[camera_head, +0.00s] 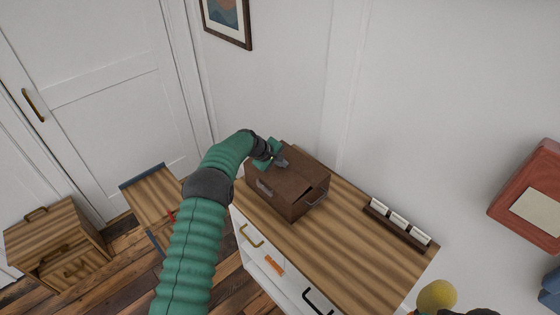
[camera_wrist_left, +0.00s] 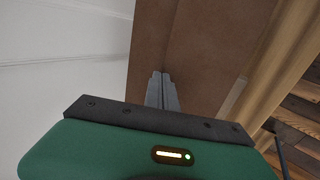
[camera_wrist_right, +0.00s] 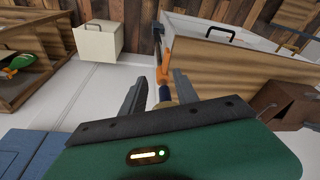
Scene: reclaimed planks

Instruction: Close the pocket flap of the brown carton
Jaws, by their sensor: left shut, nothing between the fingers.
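The brown carton (camera_head: 273,196) stands on the wooden top of a white cabinet, near its left end. Its upper panels look mostly lowered, with a dark gap near the front right edge. My left gripper (camera_head: 281,161) is shut and empty at the carton's top, towards its back. In the left wrist view its closed fingers (camera_wrist_left: 161,92) lie over the brown cardboard (camera_wrist_left: 205,45); whether they touch it I cannot tell. My right gripper (camera_wrist_right: 155,88) shows only in its wrist view, with its fingers apart. An orange and dark blue item (camera_wrist_right: 163,66) shows between and beyond them.
A dark rack with white blocks (camera_head: 398,220) stands on the cabinet top (camera_head: 345,235) right of the carton. The wood between them is clear. The white wall (camera_head: 290,85) is close behind. A striped wooden box (camera_head: 55,240) and a wooden stand (camera_head: 153,198) are on the left.

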